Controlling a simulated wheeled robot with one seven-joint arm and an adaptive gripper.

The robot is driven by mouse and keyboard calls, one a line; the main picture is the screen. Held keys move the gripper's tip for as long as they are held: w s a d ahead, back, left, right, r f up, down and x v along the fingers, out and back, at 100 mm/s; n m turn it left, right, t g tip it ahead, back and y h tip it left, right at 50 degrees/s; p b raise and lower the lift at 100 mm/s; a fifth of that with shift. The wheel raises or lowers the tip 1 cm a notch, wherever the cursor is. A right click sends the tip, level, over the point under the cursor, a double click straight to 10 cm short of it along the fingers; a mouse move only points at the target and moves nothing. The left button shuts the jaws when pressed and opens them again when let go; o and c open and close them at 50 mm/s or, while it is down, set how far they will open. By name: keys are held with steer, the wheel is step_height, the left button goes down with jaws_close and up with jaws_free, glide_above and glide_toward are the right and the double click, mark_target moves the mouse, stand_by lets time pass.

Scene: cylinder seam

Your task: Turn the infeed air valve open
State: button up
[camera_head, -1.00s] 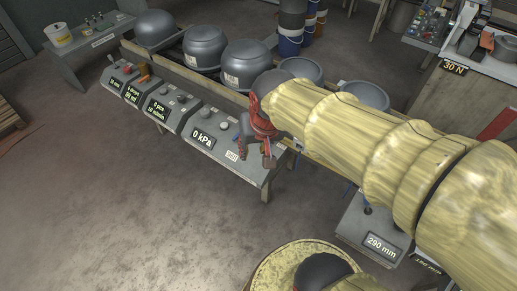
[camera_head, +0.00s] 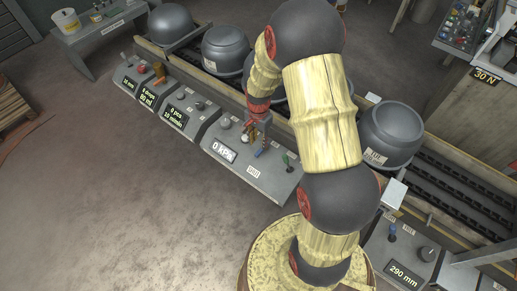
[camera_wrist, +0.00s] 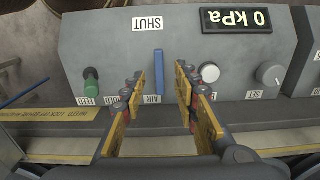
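The air valve is a blue lever (camera_wrist: 159,70) on the sloped grey panel, above a label reading AIR in the wrist view. Its bar points towards the SHUT label (camera_wrist: 148,25). The display (camera_wrist: 236,20) on the same panel reads 0 kPa; it also shows in the head view (camera_head: 223,151). My gripper (camera_wrist: 160,78) is open, with one finger on each side of the blue lever. I see a gap on both sides and no clear contact. In the head view my gripper (camera_head: 256,133) is over this panel and partly covers the lever.
A green-topped lever (camera_wrist: 91,82) labelled FEED stands left of my fingers. A white knob (camera_wrist: 210,72) is close to the right finger, with a grey SET knob (camera_wrist: 270,75) farther right. A conveyor with grey pots (camera_head: 390,135) runs behind the panels. Open floor (camera_head: 110,190) lies in front.

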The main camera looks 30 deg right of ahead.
mark_target(259, 152)
step_height(259, 152, down, 7)
steer(key=shift+s+r+b, duration=0.1)
steer(key=shift+b, duration=0.6)
steer(key=shift+c, duration=0.7)
jaws_close()
